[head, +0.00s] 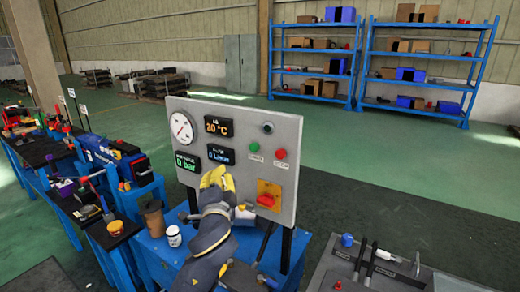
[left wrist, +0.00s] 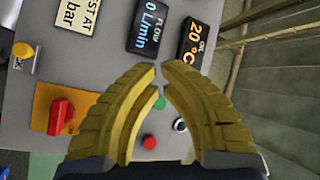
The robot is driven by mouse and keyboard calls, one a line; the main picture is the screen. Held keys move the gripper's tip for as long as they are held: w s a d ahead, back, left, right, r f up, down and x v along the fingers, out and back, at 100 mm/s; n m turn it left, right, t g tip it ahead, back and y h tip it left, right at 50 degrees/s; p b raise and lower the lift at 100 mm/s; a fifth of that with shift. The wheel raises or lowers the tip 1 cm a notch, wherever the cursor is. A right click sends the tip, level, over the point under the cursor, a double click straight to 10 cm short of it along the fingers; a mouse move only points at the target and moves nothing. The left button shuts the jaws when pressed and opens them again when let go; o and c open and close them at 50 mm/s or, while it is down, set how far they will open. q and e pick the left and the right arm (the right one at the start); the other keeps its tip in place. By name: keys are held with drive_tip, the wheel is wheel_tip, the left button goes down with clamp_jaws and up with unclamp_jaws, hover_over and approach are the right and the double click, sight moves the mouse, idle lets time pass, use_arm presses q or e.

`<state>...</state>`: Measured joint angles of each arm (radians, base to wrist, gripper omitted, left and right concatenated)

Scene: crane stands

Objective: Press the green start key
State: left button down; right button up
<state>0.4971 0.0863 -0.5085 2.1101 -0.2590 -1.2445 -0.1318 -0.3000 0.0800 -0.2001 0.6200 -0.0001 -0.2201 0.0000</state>
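The green start key (head: 254,147) is a small round button on the upright grey control panel (head: 290,122), left of a red button (head: 280,153). In the left wrist view the green key (left wrist: 160,102) shows in the gap between the yellow fingers, above the red button (left wrist: 149,142). My left gripper (head: 217,178) is in front of the panel, below the flow display and lower left of the green key. Its fingertips (left wrist: 158,67) come together with nothing between them. I cannot tell whether they touch the panel. My right gripper is in neither view.
The panel also bears a dial gauge (head: 182,128), several displays and a red switch on an orange plate (head: 268,195). A brown cup (head: 153,217) and a white jar (head: 174,237) stand on the blue bench below. Tools lie on the bench at lower right.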

sight(255, 148)
use_arm(q)
drive_tip(key=shift+t, duration=0.5)
drive_tip(key=r, duration=0.1)
drive_tip(key=s+r, duration=0.1)
drive_tip(key=r, duration=0.1)
drive_tip(key=s+d+r, duration=0.1)
drive_tip(key=r, duration=0.1)
drive_tip(key=shift+s+r, duration=0.15)
drive_tip(key=shift+r, duration=0.05)
drive_tip(key=shift+d, duration=0.1)
drive_tip(key=shift+w+d, duration=0.75)
drive_tip(key=shift+w, duration=0.5)
drive_tip(key=shift+w+d, duration=0.75)
drive_tip(key=shift+w, duration=0.5)
drive_tip(key=shift+w+d, duration=0.75)
drive_tip(key=shift+w, duration=0.5)
drive_tip(key=shift+w+d, duration=0.15)
drive_tip(key=shift+w, duration=0.05)
drive_tip(key=shift+w, duration=0.2)
drive_tip(key=shift+w+d, duration=0.35)
drive_tip(key=shift+w, duration=0.05)
drive_tip(key=shift+s+a, duration=0.5)
drive_tip(key=shift+s, duration=0.3)
